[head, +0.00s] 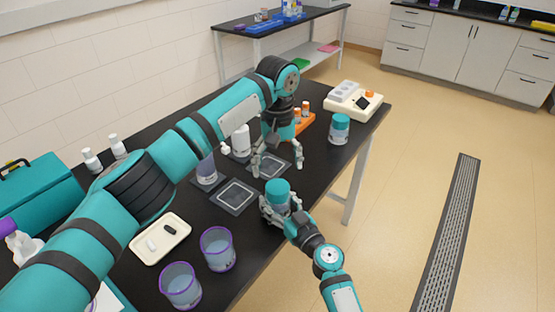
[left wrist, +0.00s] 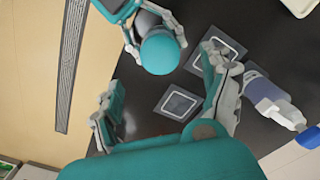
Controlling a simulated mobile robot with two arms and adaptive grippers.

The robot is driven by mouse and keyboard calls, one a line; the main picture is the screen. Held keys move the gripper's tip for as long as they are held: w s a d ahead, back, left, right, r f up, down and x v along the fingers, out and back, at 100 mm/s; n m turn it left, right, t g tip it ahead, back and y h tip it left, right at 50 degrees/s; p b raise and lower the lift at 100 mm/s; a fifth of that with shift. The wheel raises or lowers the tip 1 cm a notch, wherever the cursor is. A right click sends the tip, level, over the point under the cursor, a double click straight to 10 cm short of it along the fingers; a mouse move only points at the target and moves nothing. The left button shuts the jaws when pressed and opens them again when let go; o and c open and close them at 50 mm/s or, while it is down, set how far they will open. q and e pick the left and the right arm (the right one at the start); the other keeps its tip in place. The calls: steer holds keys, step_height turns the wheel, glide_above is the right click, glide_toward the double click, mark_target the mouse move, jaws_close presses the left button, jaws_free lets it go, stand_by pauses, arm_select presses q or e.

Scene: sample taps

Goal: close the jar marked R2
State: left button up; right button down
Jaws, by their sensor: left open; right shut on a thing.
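A clear jar with a teal lid (head: 277,189) stands in my right gripper (head: 277,208), which is shut on its body near the table's front edge. The lid appears to sit on the jar; I cannot tell how tight. From above, the round teal lid (left wrist: 160,53) shows in the left wrist view. My left gripper (head: 277,170) is open and empty, just behind the held jar over the dark pads, fingers pointing down. Its two fingers are spread apart in the left wrist view (left wrist: 166,115). Another teal-lidded jar (head: 340,129) stands farther right. I cannot read R2 on either jar.
Dark square pads (head: 234,195) lie on the black table. A white bottle (head: 241,140) and a lavender-tinted container (head: 207,169) stand behind. Two purple-rimmed beakers (head: 218,249) and a cream tray (head: 160,238) are at front left. An orange rack (head: 305,123) and a cream device (head: 353,101) are at the far end.

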mark_target(277, 187)
arm_select(q)
step_height(277, 187, down, 7)
steer(key=shift+f, duration=0.15)
stand_by(0.4)
steer(key=c, duration=1.3)
steer(key=m, duration=1.4)
steer(key=o, duration=1.3)
